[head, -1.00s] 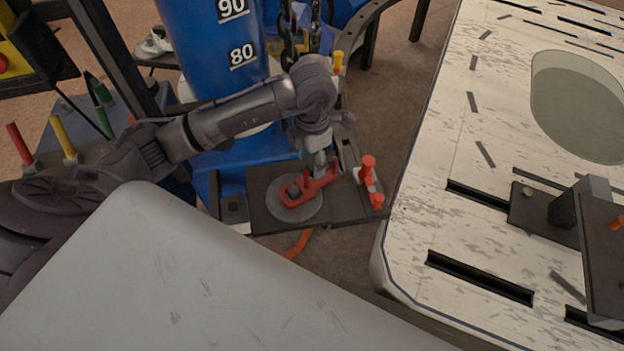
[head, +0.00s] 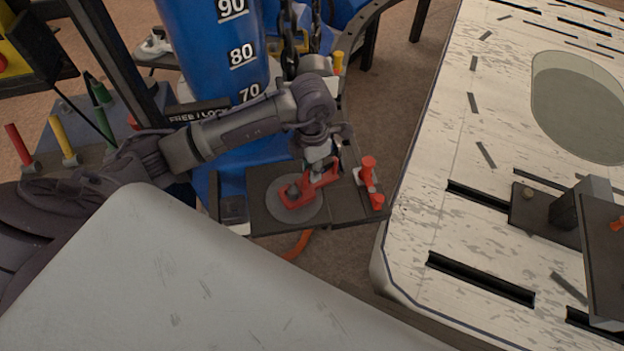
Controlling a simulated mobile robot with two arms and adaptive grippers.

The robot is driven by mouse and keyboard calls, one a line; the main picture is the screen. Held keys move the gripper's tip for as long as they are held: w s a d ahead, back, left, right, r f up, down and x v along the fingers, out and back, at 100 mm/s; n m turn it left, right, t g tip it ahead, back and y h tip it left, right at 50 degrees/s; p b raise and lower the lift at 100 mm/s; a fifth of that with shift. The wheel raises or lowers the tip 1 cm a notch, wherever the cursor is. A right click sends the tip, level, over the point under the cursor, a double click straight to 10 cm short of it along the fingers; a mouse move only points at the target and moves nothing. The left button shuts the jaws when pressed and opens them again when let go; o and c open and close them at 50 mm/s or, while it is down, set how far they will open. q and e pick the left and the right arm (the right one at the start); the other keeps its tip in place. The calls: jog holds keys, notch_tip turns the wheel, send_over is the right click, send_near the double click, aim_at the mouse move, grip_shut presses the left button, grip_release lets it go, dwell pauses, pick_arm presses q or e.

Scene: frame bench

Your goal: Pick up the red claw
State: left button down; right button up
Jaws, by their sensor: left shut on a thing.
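The red claw (head: 298,197) is over a grey round disc (head: 315,211) on a dark plate. My left gripper (head: 325,170) reaches down from above and is shut on the claw's right part. The fingers hide some of the claw there. I cannot tell whether the claw touches the disc. My right gripper is not in the head view.
A red-orange clamp handle (head: 370,175) stands just right of the claw. A blue column with numbers (head: 205,45) rises behind. A large white slotted table (head: 430,225) lies to the right. Red, yellow and green handles (head: 60,140) stand at the left.

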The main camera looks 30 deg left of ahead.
pick_arm(q)
jog(key=shift+r, duration=0.2)
jog(key=shift+r, duration=0.25)
notch_tip(320, 180, up, 3)
jog(key=shift+w+r+p, duration=0.1)
jog(key=shift+r+p, duration=0.1)
jog(key=shift+p, duration=0.1)
jog(key=s+d+r+p, duration=0.1)
jog(key=s+d+r, duration=0.5)
jog(key=d, duration=0.3)
jog(key=shift+s+d+r, duration=0.3)
jog(key=shift+d+r, duration=0.1)
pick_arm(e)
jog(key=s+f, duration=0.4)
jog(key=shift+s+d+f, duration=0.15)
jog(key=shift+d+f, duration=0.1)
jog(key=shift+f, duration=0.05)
